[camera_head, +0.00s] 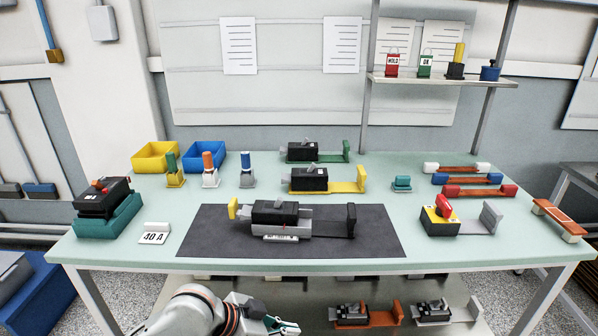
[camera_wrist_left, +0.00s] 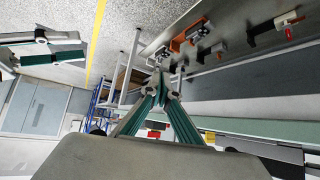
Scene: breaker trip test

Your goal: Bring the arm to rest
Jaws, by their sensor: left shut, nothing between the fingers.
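My left gripper (camera_head: 284,327) shows at the bottom edge of the head view, low in front of the bench (camera_head: 300,265). Its teal-padded fingers are shut and empty. In the left wrist view my left gripper (camera_wrist_left: 160,78) shows its fingertips together with nothing between them. What looks like my right gripper (camera_wrist_left: 48,48) shows at the upper left of the left wrist view, cut off by the edge. In the head view my right arm is not seen.
A black breaker (camera_head: 275,212) sits in a fixture on the dark mat (camera_head: 380,235). The lower shelf (camera_head: 300,302) holds an orange fixture (camera_head: 385,314) and another unit (camera_head: 432,311), right of my left gripper. A blue box (camera_head: 50,300) stands at the left.

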